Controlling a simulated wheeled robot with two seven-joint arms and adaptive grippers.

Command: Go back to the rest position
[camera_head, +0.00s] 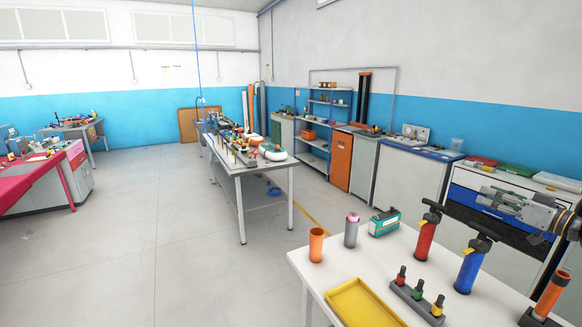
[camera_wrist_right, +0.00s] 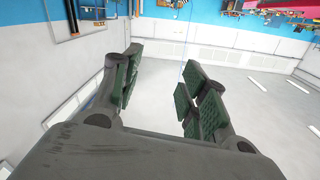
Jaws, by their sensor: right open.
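My right gripper (camera_head: 492,198) is at the right edge of the head view, raised above the right part of the white table (camera_head: 325,273). It points to the left. My left gripper is not in the head view.
On the table stand an orange cup (camera_head: 316,245), a grey bottle (camera_head: 351,230), a teal box (camera_head: 384,222), a yellow tray (camera_head: 342,292), a rack of small fittings (camera_head: 417,302), a red pump (camera_head: 427,235) and a blue pump (camera_head: 472,267). Open floor lies left.

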